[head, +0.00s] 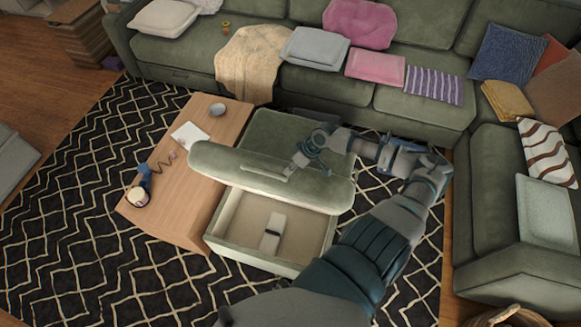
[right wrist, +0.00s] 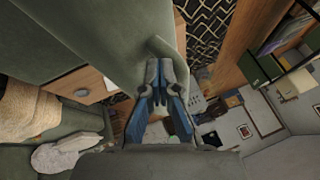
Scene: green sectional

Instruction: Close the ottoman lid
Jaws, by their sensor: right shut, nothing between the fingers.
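The green ottoman (head: 262,264) stands open, its pale storage box showing at the front. A white item with a dark band (head: 273,232) lies inside. The padded green lid (head: 225,164) is raised and tilted above the box; it also fills the upper part of the right wrist view (right wrist: 120,45). My right gripper (head: 286,172) is shut and empty, its fingers over the lid near a strip on its surface. In the right wrist view, the blue fingers (right wrist: 159,66) are close to the lid; I cannot tell whether they touch. My left gripper is not in view.
A wooden coffee table (head: 165,205) stands close against the ottoman's left side, holding a bowl (head: 217,109), paper and a small device. The green sectional (head: 420,105) runs behind and to the right. Patterned rug (head: 70,210) lies open at left.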

